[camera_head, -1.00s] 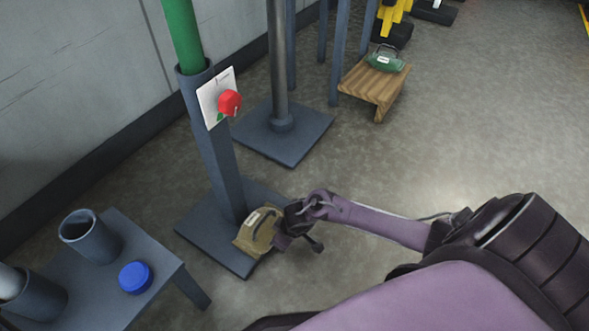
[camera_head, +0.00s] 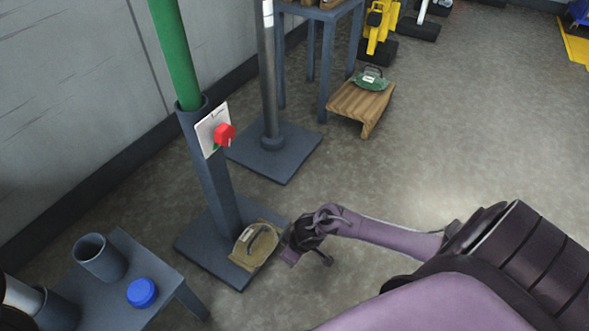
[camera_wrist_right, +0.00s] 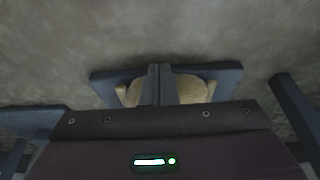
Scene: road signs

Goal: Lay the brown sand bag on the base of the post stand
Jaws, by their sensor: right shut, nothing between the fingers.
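My left gripper is not in view.
A green pole (camera_head: 174,50) stands in the post, which carries a red knob (camera_head: 224,134). A small table (camera_head: 112,291) with a blue cap (camera_head: 142,292) is at lower left. Behind are another stand (camera_head: 277,160) and a wooden stool (camera_head: 352,108) with a green bag (camera_head: 371,80).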

